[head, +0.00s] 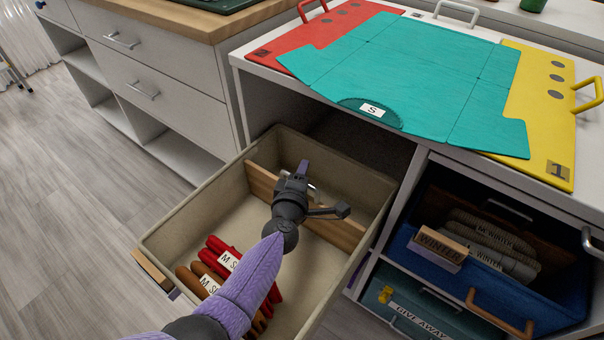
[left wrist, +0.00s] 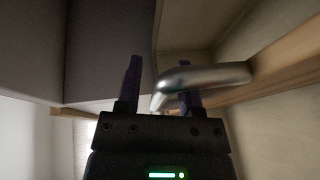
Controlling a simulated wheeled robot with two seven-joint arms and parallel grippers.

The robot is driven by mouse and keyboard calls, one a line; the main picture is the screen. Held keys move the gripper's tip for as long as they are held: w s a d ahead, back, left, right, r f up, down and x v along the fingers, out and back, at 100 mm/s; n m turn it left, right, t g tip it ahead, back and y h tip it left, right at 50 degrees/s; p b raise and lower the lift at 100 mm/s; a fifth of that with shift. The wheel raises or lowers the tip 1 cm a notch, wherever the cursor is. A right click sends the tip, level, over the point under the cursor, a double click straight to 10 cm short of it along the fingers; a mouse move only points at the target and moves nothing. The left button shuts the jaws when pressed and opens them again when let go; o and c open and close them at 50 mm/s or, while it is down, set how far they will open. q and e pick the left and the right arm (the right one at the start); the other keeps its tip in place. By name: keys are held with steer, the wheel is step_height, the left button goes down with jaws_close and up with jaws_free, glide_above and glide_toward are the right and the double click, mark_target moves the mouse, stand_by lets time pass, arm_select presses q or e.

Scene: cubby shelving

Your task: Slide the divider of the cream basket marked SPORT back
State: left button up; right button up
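The cream basket (head: 190,206) is pulled out below the counter; no SPORT lettering is readable from here. Its wooden divider (head: 342,232) stands across the inside, with empty room behind it. The divider also shows in the left wrist view (left wrist: 275,73), with its bent metal handle (left wrist: 210,77). My left gripper (head: 303,172) is over the divider at the handle. In the left wrist view its purple fingers (left wrist: 158,92) are apart; the handle's bent end lies between them and crosses in front of the right finger. Contact is unclear. My right gripper is not in view.
Red and brown labelled bundles (head: 222,255) lie in the basket's front part, partly behind my arm. A blue WINTER basket (head: 480,285) and a GIVE AWAY box (head: 425,312) sit at right. Teal, red and yellow folding boards (head: 410,75) cover the counter above.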

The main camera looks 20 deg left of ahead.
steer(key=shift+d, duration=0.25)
arm_select(q)
steer(key=s+r+p, duration=0.1)
steer(key=s+p, duration=0.3)
steer(key=s, duration=0.5)
steer(key=shift+s+d+r+p, duration=0.25)
steer(key=shift+s+r+p, duration=0.05)
steer(key=shift+s+r, duration=0.1)
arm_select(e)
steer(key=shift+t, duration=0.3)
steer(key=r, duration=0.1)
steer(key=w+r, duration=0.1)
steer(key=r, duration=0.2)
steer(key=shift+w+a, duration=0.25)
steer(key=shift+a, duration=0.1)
